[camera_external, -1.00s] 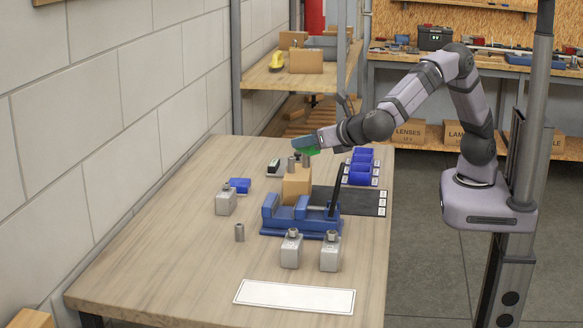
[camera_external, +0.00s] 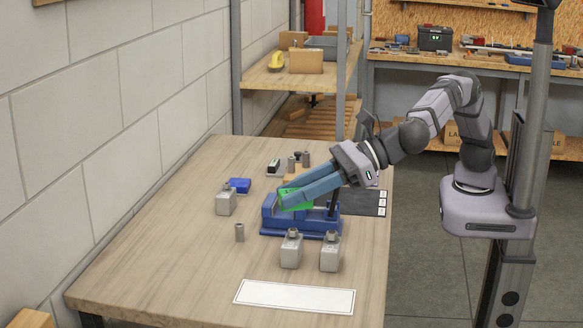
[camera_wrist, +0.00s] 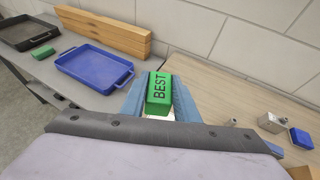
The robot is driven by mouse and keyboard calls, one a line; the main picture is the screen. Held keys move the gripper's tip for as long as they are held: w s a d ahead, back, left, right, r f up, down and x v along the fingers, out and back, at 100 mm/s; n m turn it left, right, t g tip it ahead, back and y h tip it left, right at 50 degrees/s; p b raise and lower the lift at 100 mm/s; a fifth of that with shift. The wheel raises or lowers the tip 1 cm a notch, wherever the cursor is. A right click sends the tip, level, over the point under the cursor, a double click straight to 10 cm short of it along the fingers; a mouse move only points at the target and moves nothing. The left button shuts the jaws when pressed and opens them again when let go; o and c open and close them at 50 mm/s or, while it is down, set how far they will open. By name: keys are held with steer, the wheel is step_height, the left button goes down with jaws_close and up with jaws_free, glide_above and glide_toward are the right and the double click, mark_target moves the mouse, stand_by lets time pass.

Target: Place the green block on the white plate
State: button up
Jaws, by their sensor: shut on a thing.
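A green block (camera_wrist: 158,95) with the word BEST on it is held between the blue fingers of my gripper (camera_wrist: 152,98) in the wrist view. In the external view my gripper (camera_external: 294,194) is shut on the green block (camera_external: 296,199), which is raised and shows in front of the blue vise (camera_external: 301,221). The white plate (camera_external: 295,297) lies flat near the front edge of the wooden table, nearer the camera than the gripper and apart from it.
Grey metal blocks (camera_external: 291,251) with cylinders on top stand between the vise and the plate. A small cylinder (camera_external: 240,232), another grey block (camera_external: 226,203) and a blue block (camera_external: 239,185) are to the left.

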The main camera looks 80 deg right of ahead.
glide_above(295, 297)
step_height(295, 297, down, 12)
steer(key=shift+d+f+p, duration=0.1)
steer(key=shift+f+p, duration=0.2)
steer(key=shift+f, duration=4.2)
steer(key=shift+f+b, duration=0.25)
steer(key=shift+b, duration=0.05)
steer(key=o, duration=1.1)
steer(key=shift+r, duration=0.1)
steer(key=shift+c, duration=0.2)
steer(key=shift+r+p, duration=0.15)
steer(key=shift+p, duration=0.15)
steer(key=b+v, duration=0.2)
steer(key=v, duration=1)
steer(key=shift+r, duration=0.1)
